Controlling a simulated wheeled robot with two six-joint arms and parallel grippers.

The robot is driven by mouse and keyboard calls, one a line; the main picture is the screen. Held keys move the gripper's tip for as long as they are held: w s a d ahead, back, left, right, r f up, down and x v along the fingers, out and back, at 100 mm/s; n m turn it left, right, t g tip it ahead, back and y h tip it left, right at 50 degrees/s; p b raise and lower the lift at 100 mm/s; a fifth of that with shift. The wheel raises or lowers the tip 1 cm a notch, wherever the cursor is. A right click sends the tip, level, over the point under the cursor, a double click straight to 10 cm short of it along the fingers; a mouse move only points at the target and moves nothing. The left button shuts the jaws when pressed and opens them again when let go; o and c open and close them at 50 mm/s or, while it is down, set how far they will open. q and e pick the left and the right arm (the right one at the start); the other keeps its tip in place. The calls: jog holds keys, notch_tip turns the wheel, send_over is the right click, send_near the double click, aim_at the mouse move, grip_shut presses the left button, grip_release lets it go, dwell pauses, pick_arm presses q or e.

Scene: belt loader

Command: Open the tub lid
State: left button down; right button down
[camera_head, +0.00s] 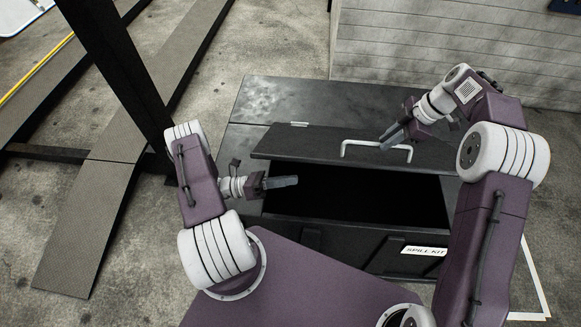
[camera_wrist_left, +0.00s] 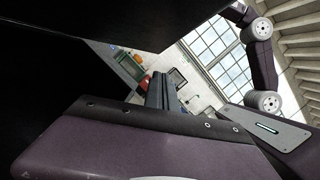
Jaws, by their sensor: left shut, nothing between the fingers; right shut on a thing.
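The black tub (camera_head: 310,238), labelled "SPILL KIT", stands on the floor in front of me. Its black lid (camera_head: 300,143) is raised part way, and a dark opening shows below its front edge. The lid has a white bar handle (camera_head: 375,144). My right gripper (camera_head: 388,141) is shut on the handle. My left gripper (camera_head: 294,181) is shut and empty, over the tub's left part near the opening and below the lid edge. In the left wrist view the left gripper's fingers (camera_wrist_left: 162,92) show close together. The tub's inside is too dark to make out.
A dark post (camera_head: 118,70) and a ramp-like grey strip (camera_head: 85,215) stand to the left of the tub. A pale slatted wall (camera_head: 450,55) rises behind. Concrete floor (camera_head: 285,40) is clear behind the tub.

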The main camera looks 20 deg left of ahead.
aim_at(291, 159)
jog(key=shift+w, duration=0.2)
pick_arm(q)
jog(key=w+r, duration=0.2)
jog(key=r, duration=0.1)
jog(key=shift+w+a+r, duration=0.15)
jog(key=shift+w+r, duration=0.05)
jog(key=shift+w+a+r+n, duration=0.2)
jog(key=shift+w+r, duration=0.2)
jog(key=shift+r, duration=0.15)
jog(key=shift+w+a+r+n, duration=0.2)
jog(key=shift+w+r, duration=0.15)
jog(key=shift+r, duration=0.2)
pick_arm(e)
jog(key=shift+a+f, duration=0.1)
jog(key=shift+f, duration=0.05)
pick_arm(q)
jog(key=shift+w+a, duration=0.15)
jog(key=shift+w, duration=0.25)
pick_arm(e)
jog(key=shift+w+a+f, duration=0.1)
jog(key=shift+f, duration=0.15)
jog(key=c, duration=1.5)
grip_release()
jog(key=shift+o, duration=0.5)
jog(key=shift+r, duration=0.15)
